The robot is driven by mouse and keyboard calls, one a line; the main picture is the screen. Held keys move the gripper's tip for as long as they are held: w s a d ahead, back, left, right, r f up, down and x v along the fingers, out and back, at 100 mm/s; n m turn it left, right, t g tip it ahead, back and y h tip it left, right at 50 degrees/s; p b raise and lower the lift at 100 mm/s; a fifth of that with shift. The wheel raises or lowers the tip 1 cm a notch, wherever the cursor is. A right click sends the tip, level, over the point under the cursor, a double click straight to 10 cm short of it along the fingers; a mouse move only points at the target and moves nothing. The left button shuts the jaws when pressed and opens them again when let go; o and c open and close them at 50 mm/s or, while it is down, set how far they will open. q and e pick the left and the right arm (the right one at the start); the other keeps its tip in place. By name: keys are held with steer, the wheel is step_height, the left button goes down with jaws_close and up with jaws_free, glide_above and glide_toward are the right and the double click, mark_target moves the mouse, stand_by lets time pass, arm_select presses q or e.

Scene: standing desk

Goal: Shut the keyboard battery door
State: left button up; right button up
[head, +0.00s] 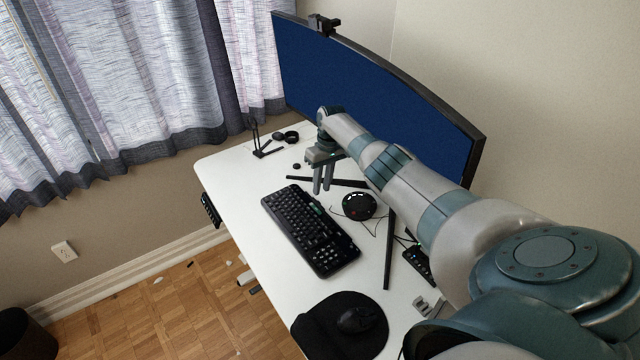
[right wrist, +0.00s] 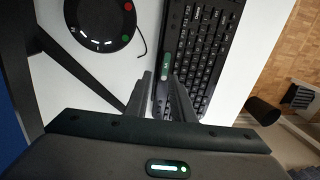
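A black keyboard (head: 310,232) lies on the white desk, and its keys also show in the right wrist view (right wrist: 205,50). A small green and pale piece (right wrist: 165,67), perhaps a battery, shows at the keyboard's rear edge. I cannot make out the battery door or how far it stands open. My right gripper (head: 323,188) hangs above the desk just behind the keyboard's rear edge, its fingers pointing down. In the right wrist view its two fingertips (right wrist: 158,76) are a little apart with nothing visible between them, near the green piece. My left gripper is out of view.
A round black device (head: 359,206) with a cable sits behind the keyboard. The monitor (head: 370,85) and its dark stand legs (head: 390,250) rise behind it. A mouse (head: 355,319) lies on a black pad (head: 318,330) at the front. White desk (head: 240,180) is clear left of the keyboard.

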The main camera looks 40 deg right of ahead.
mark_target(319, 202)
steer(key=shift+a+f+b, duration=0.25)
steer(key=shift+f+b, duration=0.75)
steer(key=shift+f, duration=0.4)
steer(key=shift+a+f+b, duration=0.2)
steer(key=shift+f+b, duration=0.8)
steer(key=shift+f, duration=0.4)
